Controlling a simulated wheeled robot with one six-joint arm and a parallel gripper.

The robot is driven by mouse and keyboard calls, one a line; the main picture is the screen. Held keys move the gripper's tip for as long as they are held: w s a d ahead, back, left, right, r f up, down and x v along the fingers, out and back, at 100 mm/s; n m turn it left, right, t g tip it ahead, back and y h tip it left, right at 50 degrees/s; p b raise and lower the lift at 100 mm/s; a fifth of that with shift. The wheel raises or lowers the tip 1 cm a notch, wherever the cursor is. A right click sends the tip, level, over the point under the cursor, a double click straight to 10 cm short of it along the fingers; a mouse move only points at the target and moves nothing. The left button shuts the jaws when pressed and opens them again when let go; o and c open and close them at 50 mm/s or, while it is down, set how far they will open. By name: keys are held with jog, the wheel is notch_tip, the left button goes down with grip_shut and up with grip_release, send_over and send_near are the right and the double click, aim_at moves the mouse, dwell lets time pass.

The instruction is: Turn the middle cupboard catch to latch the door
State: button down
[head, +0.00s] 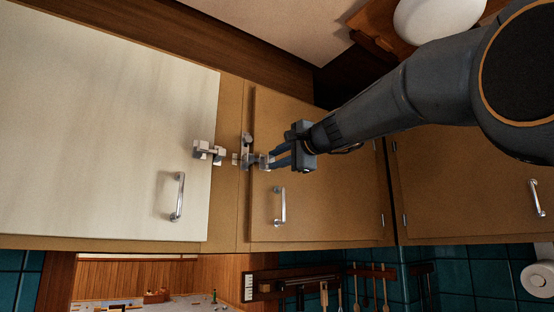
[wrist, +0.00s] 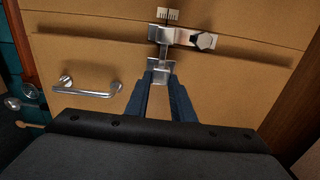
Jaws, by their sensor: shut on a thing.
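The middle cupboard door (head: 335,205) is tan, with an upright silver bar handle (head: 279,206) that also shows in the wrist view (wrist: 86,89). It looks shut or nearly so. The metal catch (head: 247,144) sits at the door's left edge, by the frame strip. In the wrist view the catch (wrist: 182,37) has a bar across the door edge, a hexagonal knob at its right and a metal tab toward me. My gripper (head: 268,162) is shut on this tab, its blue fingers in the wrist view (wrist: 160,82) on either side. The fingertips partly hide the tab.
A pale cupboard door (head: 100,125) with its own catch (head: 208,151) and handle (head: 178,197) is close by on the left. Another tan door (head: 470,185) is at the right. A utensil rack (head: 290,283) hangs below. A white rounded object (head: 437,17) is at the top.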

jog(key=c, duration=1.5)
grip_release()
jog(key=b+v, duration=0.3)
jog(key=v, duration=0.4)
jog(key=shift+s+d, duration=0.2)
jog(key=shift+s, duration=0.15)
